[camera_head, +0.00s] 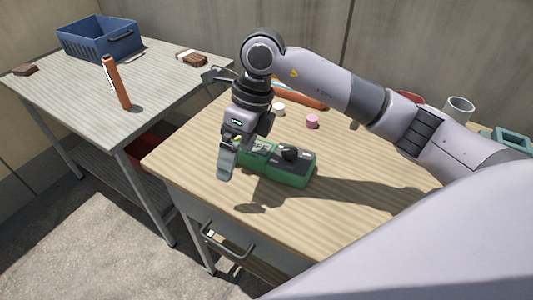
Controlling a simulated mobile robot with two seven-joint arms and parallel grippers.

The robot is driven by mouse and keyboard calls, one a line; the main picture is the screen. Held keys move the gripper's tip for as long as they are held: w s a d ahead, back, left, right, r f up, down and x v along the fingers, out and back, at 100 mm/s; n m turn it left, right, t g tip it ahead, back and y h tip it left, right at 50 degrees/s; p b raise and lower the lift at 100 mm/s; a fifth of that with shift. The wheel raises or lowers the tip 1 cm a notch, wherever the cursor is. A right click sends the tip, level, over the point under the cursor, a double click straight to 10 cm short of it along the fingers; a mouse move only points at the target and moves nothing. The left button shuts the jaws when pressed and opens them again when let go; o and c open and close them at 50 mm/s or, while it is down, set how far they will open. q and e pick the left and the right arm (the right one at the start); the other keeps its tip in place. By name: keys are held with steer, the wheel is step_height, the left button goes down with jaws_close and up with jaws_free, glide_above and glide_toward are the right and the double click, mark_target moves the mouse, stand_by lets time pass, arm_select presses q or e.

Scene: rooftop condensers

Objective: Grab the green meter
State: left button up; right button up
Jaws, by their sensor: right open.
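The green meter (297,176) lies on the wooden table, with a dark knob on its upper face. My right gripper (229,163) is open at the meter's left end, its fingers pointing down. One finger shows in front of the meter's left end; whether it touches cannot be told. The gripper and wrist hide part of that end. My left gripper is not in view.
The wooden table (350,207) also holds a pink cap (312,121), a white cap (279,109) and a grey cup (458,108). A grey table (75,88) at left holds a blue crate (88,42) and an upright orange tube (117,84). The wooden table's front right is clear.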

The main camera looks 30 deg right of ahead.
mark_target(267, 150)
steer(key=d+h, duration=0.1)
steer(key=d, duration=0.1)
steer(key=w+d+h, duration=0.1)
steer(key=d, duration=0.1)
steer(key=w+d+m+h, duration=0.1)
steer(key=d, duration=0.2)
steer(key=shift+r, duration=0.35)
steer(key=shift+d+f, duration=0.15)
steer(key=shift+f, duration=0.1)
steer(key=f, duration=0.6)
steer(key=shift+w+d+f, duration=0.15)
steer(key=shift+w+d, duration=0.1)
steer(key=shift+w, duration=0.05)
steer(key=c, duration=1)
steer(key=shift+c, duration=0.4)
steer(key=shift+r, duration=0.2)
